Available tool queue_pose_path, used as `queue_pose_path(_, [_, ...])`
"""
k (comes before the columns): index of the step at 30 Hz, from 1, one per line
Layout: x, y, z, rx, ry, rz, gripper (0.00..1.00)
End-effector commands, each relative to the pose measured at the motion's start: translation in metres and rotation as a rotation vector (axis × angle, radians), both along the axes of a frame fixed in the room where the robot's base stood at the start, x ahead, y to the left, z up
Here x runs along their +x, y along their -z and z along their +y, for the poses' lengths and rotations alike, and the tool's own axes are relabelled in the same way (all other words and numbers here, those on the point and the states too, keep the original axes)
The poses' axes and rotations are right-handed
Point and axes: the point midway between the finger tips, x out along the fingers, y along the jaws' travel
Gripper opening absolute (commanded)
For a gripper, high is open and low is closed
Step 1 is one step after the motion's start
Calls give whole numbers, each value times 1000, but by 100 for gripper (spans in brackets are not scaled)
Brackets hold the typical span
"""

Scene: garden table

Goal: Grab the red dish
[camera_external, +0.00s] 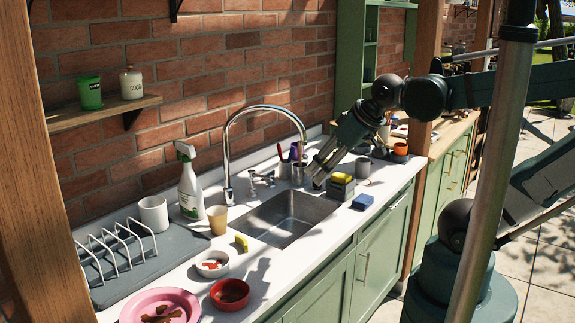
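The red dish (230,294) is a small round bowl on the white counter, near the front edge, left of the sink. Its inside looks dark reddish. My gripper (318,181) is at the right side of the sink, near the yellow and dark sponges, well away from the red dish. Its fingers point down and to the left. They are small in the picture and I cannot tell whether they are open or shut. No held thing shows.
A white bowl (212,263) and a pink plate (160,307) flank the red dish. A tan cup (217,219), spray bottle (190,186) and tall curved faucet (229,150) stand behind. The sink (284,222) lies between my gripper and the dish. Sponges (340,188) stand by my gripper.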

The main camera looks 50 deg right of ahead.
Motion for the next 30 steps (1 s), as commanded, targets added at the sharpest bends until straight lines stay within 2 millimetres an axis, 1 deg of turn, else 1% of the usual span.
queue_pose_path(1, [0,0,0,0,0,0,42])
queue_pose_path(6, [0,0,0,0,0,0,64])
queue_pose_path(9, [0,0,0,0,0,0,76])
queue_pose_path(22, [2,0,2,9,7,5,76])
queue_pose_path(26, [6,-1,8,35,29,17,76])
queue_pose_path(30, [14,-1,20,83,76,44,76])
